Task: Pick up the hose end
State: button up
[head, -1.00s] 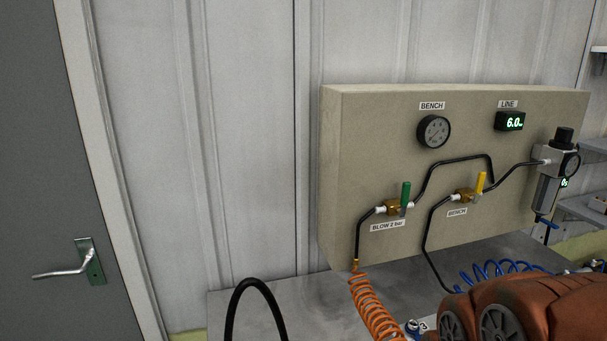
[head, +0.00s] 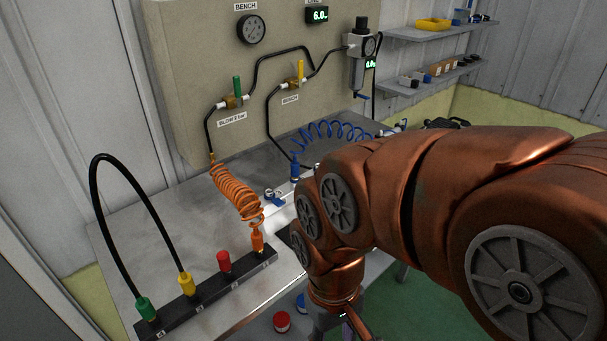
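A black hose (head: 124,165) arches over the left of the bench. Its ends meet a green fitting (head: 146,308) and a yellow fitting (head: 187,284) in a black strip (head: 208,297). An orange coiled hose (head: 235,190) runs from the panel to an orange end (head: 257,241) standing upright at the strip's right. A red fitting (head: 223,262) stands between yellow and orange. A blue coiled hose (head: 332,130) lies farther back, partly behind my arm. My gripper (head: 340,322) is at the bottom edge, right of the strip, pointing down and largely cut off; its fingertips do not show.
A beige panel (head: 190,60) with a gauge, green and yellow valve levers and a regulator stands behind the metal bench (head: 120,225). A small blue-and-silver part (head: 275,196) lies on the bench. A red round object (head: 282,322) is low, in front of the bench. Shelves are at back right.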

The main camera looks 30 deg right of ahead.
aim_at(295, 166)
jog(key=z, duration=1.4)
jog(key=k, duration=1.05)
jog(key=u, duration=1.25)
jog(key=i, duration=0.95)
